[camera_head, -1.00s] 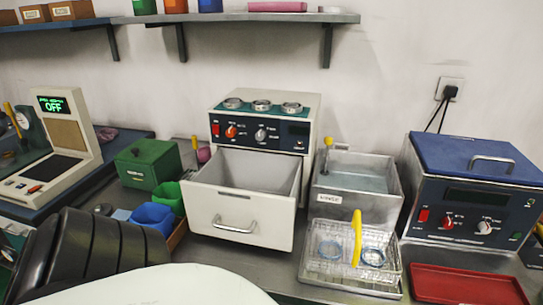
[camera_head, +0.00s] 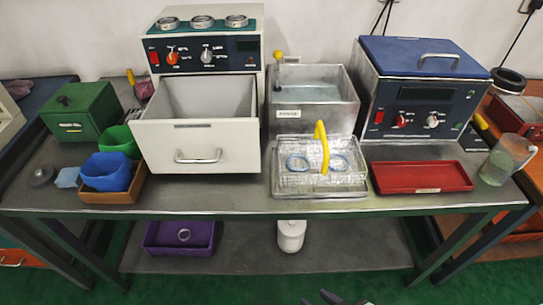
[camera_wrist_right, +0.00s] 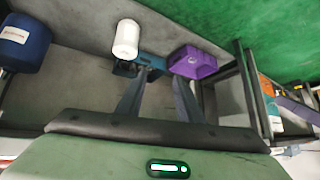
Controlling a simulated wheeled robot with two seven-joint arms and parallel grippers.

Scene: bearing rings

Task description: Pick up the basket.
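The basket (camera_head: 353,180) is a clear wire-like basket with an upright yellow handle (camera_head: 322,150). It sits on the bench in the head view, with two pale blue rings (camera_head: 298,163) in it. My right gripper (camera_head: 335,299) shows only as dark tips at the bottom edge, well below the basket in the picture and apart from it. In the right wrist view my right gripper (camera_wrist_right: 160,92) has its two fingers spread with nothing between them. The basket is not visible in that view. My left gripper is not in view.
Behind the basket stands a metal bath (camera_head: 315,112). An open white drawer (camera_head: 200,150) is left of it and a red tray (camera_head: 420,177) right. A blue-lidded machine (camera_head: 420,85) stands behind the tray. The lower shelf holds a purple bin (camera_head: 168,240) and white jar (camera_head: 291,236).

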